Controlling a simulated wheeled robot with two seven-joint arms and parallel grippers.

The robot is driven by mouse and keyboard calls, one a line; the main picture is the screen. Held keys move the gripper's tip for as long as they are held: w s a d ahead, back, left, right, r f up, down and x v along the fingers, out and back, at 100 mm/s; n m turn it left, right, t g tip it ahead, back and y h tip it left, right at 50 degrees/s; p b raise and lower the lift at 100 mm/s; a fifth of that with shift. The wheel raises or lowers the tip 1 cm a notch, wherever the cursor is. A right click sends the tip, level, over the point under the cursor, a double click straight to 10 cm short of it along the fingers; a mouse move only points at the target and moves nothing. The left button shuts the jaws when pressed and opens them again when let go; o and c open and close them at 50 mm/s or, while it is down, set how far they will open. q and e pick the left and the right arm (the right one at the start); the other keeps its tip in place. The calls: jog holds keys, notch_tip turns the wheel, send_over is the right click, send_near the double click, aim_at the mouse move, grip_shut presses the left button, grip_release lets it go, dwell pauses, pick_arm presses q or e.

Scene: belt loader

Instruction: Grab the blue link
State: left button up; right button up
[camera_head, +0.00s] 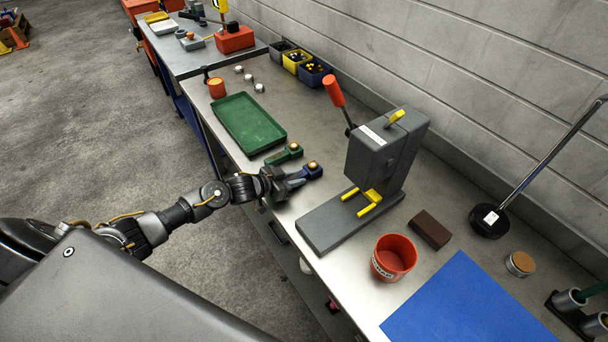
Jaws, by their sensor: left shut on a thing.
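The blue link (313,170) is a small blue piece with a yellowish round top, near the front edge of the bench. My left gripper (291,182) is shut on it from the left, its fingers at the link's near end. I cannot tell whether the link touches the bench. A green link (284,155) of similar shape lies just behind it, apart from the gripper. My right gripper is not in view.
A green tray (233,111) lies beyond the links. A grey press (383,150) with a red-handled lever stands close on the right. A red bucket (393,257), a brown block (430,229) and a blue mat (467,306) lie nearer.

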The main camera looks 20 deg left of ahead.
aim_at(294, 176)
pick_arm(q)
grip_shut()
jog(key=shift+r, duration=0.15)
jog(key=shift+w+r, duration=0.1)
jog(key=shift+r, duration=0.25)
notch_tip(294, 176, up, 2)
jog(key=shift+r, duration=0.1)
jog(key=a+r+b, duration=0.6)
jog(key=a+r, duration=0.4)
jog(key=a, duration=0.4)
jog(key=shift+w, duration=0.3)
